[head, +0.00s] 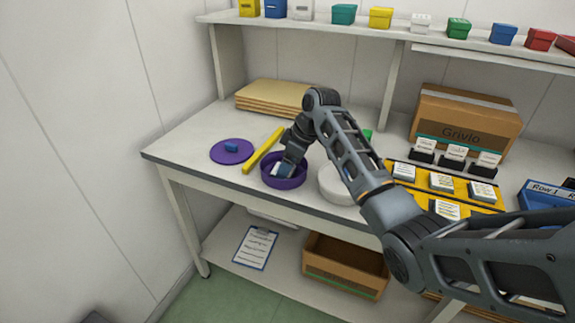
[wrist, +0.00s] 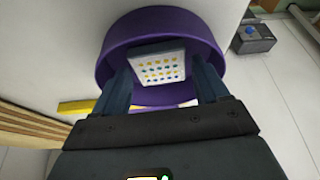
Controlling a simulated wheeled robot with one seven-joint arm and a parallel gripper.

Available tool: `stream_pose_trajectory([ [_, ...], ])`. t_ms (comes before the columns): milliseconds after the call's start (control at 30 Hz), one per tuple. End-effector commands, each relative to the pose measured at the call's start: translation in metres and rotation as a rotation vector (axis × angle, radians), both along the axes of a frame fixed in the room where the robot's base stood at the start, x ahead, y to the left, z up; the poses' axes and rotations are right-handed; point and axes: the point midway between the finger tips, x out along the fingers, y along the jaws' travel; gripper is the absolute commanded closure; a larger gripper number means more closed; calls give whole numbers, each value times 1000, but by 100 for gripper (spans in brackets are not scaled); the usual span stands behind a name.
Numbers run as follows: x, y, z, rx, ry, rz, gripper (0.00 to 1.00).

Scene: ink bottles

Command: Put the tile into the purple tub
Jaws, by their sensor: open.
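The purple tub (head: 284,183) stands near the front edge of the workbench; its wall (wrist: 205,35) also shows in the wrist view. The tile (wrist: 160,67), pale with rows of yellow and blue dots, is inside the tub. In the head view only a pale bit of the tile (head: 277,170) shows beside my fingers. My gripper (head: 287,166) points down into the tub. In the wrist view its fingers (wrist: 163,82) are apart on either side of the tile, with gaps visible. I cannot tell whether the tile lies fully flat on the tub's floor.
A purple disc (head: 225,156) with a small blue block (head: 232,147) lies to the left. A yellow bar (head: 262,151) lies between disc and tub. A white round dish (head: 336,187) stands close on the right. Boards (head: 272,96) lie behind; a yellow rack (head: 440,184) stands farther right.

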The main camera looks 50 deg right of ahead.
Motion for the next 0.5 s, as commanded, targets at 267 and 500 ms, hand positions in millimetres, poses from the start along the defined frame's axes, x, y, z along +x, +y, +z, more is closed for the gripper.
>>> stream_pose_trajectory([
  [267,-16,-9,46,-3,-5,-2,26],
  [500,-32,-16,87,-1,-4,-1,26],
])
